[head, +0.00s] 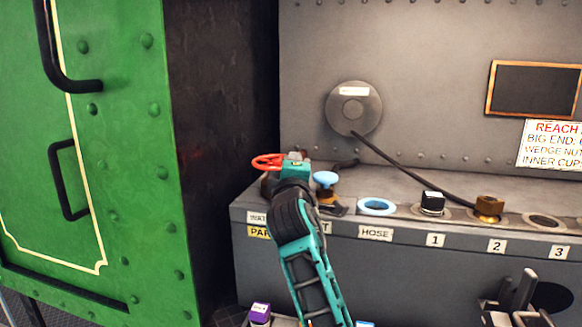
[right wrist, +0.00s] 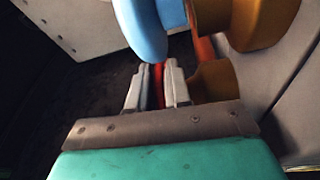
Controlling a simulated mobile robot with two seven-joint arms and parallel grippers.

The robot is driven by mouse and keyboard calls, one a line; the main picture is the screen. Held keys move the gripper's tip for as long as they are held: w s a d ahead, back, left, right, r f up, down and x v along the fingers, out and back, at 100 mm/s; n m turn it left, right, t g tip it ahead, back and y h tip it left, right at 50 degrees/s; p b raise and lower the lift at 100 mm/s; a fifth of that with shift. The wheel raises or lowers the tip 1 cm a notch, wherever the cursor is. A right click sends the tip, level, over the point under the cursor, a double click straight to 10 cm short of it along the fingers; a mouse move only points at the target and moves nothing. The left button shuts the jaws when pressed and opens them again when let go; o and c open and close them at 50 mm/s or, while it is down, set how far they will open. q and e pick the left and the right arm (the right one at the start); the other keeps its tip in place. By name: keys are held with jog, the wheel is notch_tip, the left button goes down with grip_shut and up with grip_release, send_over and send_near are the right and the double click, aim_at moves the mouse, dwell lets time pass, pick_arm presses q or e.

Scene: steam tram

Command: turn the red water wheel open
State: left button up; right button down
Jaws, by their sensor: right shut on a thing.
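The red water wheel (head: 266,161) stands on the left end of the grey ledge, partly hidden behind my right gripper. My right gripper (head: 284,166) reaches it from the right side, its fingers mostly hidden in the head view. In the right wrist view, the two grey fingers (right wrist: 156,88) are closed on a red strip of the wheel's rim (right wrist: 157,76).
A blue knob (head: 325,179) on a brass fitting stands just right of my gripper; it looms close in the right wrist view (right wrist: 145,25). A blue ring (head: 377,206), black cap (head: 432,202) and brass nut (head: 488,206) sit further right. A green cabinet (head: 120,190) stands left.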

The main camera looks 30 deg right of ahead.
jog(key=shift+w+d+n+t+y, duration=0.15)
jog(key=shift+n+t+y, duration=0.25)
jog(key=shift+y, duration=0.2)
jog(key=shift+d+n+t+y, duration=0.15)
jog(key=shift+n+t+y, duration=0.25)
jog(key=shift+y, duration=0.2)
jog(key=c, duration=1.2)
grip_release()
jog(key=b+v, duration=0.1)
jog(key=v, duration=1.2)
jog(key=shift+d, duration=0.15)
